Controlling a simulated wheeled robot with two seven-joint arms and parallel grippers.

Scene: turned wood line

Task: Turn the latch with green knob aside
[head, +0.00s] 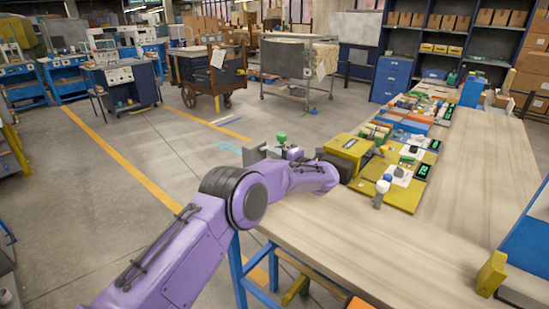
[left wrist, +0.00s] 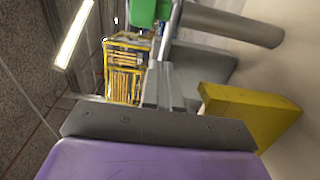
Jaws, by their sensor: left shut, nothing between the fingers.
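The green knob (head: 281,138) stands up just beyond my left wrist, at the table's left edge. In the left wrist view the green knob (left wrist: 143,11) is at the top, beyond my left fingertips. My left gripper (left wrist: 163,72) is shut and empty, its grey fingers pointing toward the knob area. In the head view my purple arm and wrist hide most of the gripper and the latch under the knob. I cannot tell whether the fingers touch the latch. A grey plate (head: 254,153) shows to the left of the knob.
A yellow box (head: 348,148) stands close to the right of my wrist; it also shows in the left wrist view (left wrist: 240,112). Boards with small parts (head: 403,170) and a white-topped peg (head: 382,188) lie beyond. The near wooden tabletop (head: 350,235) is mostly clear.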

